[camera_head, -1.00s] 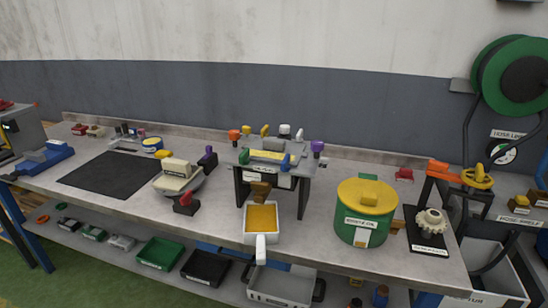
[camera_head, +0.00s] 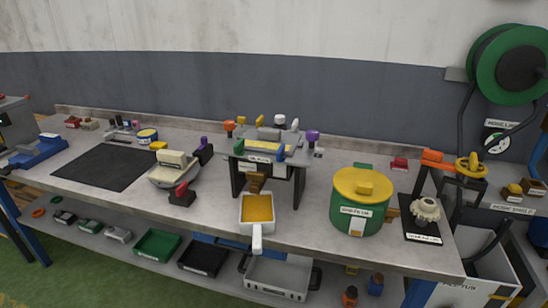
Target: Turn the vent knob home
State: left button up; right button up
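No part is clearly marked as the vent knob, and the small labels are too blurred to read. A green pot with a yellow lid (camera_head: 361,183) stands on the right half of the bench, with a raised yellow block on top of the lid. A small dark-legged stand (camera_head: 237,180) in the middle carries several coloured knobs, among them an orange one (camera_head: 229,126) and a purple one (camera_head: 313,136). A yellow handwheel (camera_head: 470,165) sits at the right on an orange-topped fixture. Neither of my grippers is in view.
The grey bench (camera_head: 320,235) has a dark mat (camera_head: 108,167) at left and a scale-like device (camera_head: 173,168) beside it. A white scoop with yellow contents (camera_head: 257,228) is in front of the stand. Bins line the lower shelf. A green hose reel (camera_head: 511,65) hangs at right.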

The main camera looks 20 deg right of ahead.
aim_at(279, 119)
jog(key=i+j+z, duration=0.1)
jog(key=i+j, duration=0.7)
jog(key=j, duration=0.05)
